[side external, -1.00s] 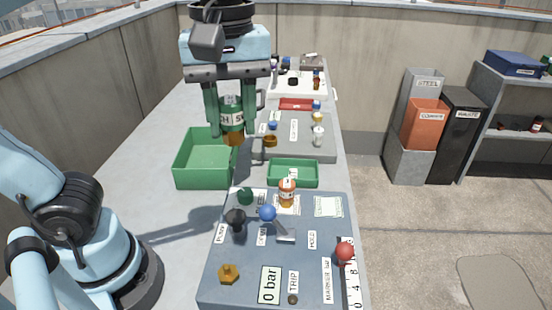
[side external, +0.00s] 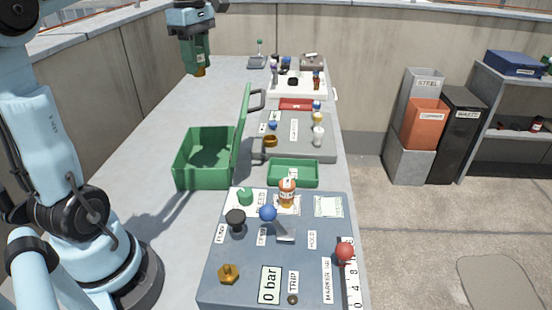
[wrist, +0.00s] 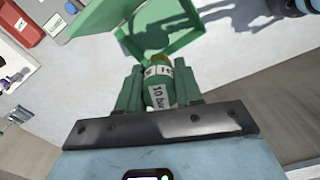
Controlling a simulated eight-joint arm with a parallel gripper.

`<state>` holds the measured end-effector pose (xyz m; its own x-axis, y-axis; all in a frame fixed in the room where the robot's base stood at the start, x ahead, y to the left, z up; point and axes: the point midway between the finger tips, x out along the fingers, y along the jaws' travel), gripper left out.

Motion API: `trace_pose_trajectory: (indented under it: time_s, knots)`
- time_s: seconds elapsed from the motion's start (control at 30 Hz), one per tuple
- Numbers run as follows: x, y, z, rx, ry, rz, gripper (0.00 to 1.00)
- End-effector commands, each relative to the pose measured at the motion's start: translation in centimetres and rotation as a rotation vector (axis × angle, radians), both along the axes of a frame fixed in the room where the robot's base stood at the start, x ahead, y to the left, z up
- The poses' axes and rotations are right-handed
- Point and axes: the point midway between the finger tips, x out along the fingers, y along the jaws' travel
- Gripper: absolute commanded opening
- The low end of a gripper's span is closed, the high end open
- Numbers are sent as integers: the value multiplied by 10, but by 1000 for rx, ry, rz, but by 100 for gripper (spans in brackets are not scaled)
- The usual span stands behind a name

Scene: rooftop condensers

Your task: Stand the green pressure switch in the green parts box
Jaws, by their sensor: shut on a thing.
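My gripper (side external: 195,52) is high over the back left of the counter, shut on the green pressure switch (side external: 199,71). The switch hangs upright with its brass end down. In the wrist view the box (wrist: 190,46) lies beyond the switch's brass end. The switch is clear of the box.
A grey-blue panel (side external: 250,255) with knobs, a lever and an orange-capped part (side external: 287,192) fills the near counter. A shallow green tray (side external: 293,183) and a grey tray (side external: 315,153) lie right of the raised lid (side external: 243,125). The counter behind the box is bare.

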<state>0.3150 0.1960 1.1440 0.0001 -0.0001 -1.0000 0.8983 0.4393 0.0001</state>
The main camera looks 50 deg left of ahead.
Motion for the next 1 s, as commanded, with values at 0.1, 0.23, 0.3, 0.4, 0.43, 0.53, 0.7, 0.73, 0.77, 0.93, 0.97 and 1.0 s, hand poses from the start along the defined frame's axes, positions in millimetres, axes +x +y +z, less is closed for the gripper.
trace_pose_trajectory:
  time_s: [0.1, 0.23, 0.3, 0.4, 0.43, 0.53, 0.7, 0.73, 0.77, 0.93, 0.97, 1.0]
  knots:
    - [-4, 19, -6, 0, 0, 51, 0]
    - [-4, 17, -26, 0, 0, 44, 0]
    - [-4, 17, -38, 0, 0, 43, 0]
    - [-4, 16, -57, 0, 0, 43, 0]
    - [-4, 16, -65, 0, 0, 43, 0]
    - [-3, 16, -90, 0, 0, 42, 0]
    - [-3, 16, -128, 0, 0, 42, 0]
    - [-4, 16, -134, 0, 0, 42, 0]
    - [-4, 16, -138, 0, 0, 42, 0]
    - [-3, 16, -155, 0, 0, 42, 0]
    - [-3, 16, -158, 0, 0, 42, 0]
    - [-3, 16, -162, 0, 0, 42, 0]
